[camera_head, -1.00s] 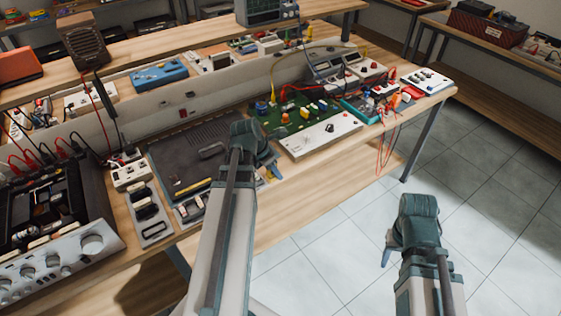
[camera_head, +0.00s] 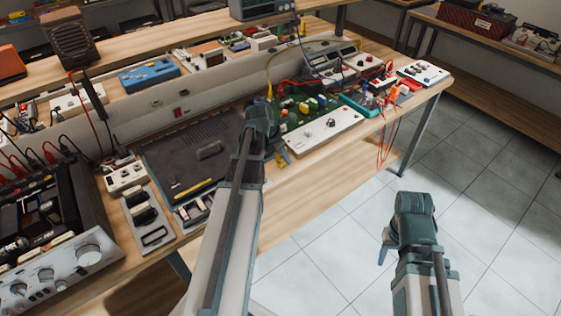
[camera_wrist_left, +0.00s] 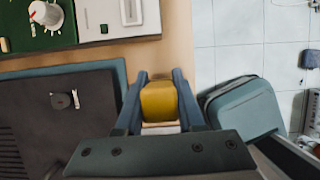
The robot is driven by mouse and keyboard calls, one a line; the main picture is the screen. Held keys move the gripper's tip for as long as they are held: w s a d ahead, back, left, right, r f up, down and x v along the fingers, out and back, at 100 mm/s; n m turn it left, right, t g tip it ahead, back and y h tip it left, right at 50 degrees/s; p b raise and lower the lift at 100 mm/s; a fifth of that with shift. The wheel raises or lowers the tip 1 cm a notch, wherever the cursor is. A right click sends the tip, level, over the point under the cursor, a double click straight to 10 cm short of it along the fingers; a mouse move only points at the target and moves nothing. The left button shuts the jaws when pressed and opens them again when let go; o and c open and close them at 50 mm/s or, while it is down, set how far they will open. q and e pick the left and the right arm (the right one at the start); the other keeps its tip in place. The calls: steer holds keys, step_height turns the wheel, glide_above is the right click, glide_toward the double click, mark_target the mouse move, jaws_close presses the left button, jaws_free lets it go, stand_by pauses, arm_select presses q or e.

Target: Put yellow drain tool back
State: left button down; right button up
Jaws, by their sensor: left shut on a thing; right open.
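The yellow drain tool (camera_wrist_left: 160,101) shows as a yellow block between the two fingers of my left gripper (camera_wrist_left: 159,88) in the left wrist view. The fingers are shut on it. In the head view my left gripper (camera_head: 282,158) is over the bench's front edge, right of the dark mat and in front of the white panel; a little yellow shows there, mostly hidden by the wrist. My right gripper (camera_head: 384,250) is over the floor, right of the bench, with only one finger clearly visible.
A dark mat (camera_head: 165,160) with a yellow strip (camera_head: 193,188) lies on the bench. A green circuit board (camera_head: 300,104) and white panel (camera_head: 322,131) lie beyond my left gripper. An amplifier (camera_head: 75,262) stands at left. The tiled floor at right is clear.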

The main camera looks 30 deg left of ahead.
arm_select(q)
steer(key=shift+f, duration=0.6)
steer(key=shift+a+r, duration=0.1)
steer(key=shift+d, duration=0.2)
arm_select(e)
steer(key=shift+s+a+f, duration=0.1)
steer(key=shift+a+f, duration=0.1)
steer(key=shift+f, duration=0.25)
arm_select(q)
steer(key=c, duration=0.5)
jaws_free()
steer(key=shift+a, duration=0.1)
arm_select(e)
steer(key=shift+f, duration=0.1)
arm_select(q)
steer(key=shift+s+r+p, duration=0.1)
steer(key=shift+r+p, duration=0.2)
steer(key=shift+r, duration=0.1)
steer(key=p+v, duration=1)
steer(key=v, duration=0.1)
steer(key=shift+s+r, duration=0.15)
steer(key=shift+s, duration=0.05)
arm_select(e)
step_height(320, 180, up, 11)
steer(key=shift+r, duration=0.2)
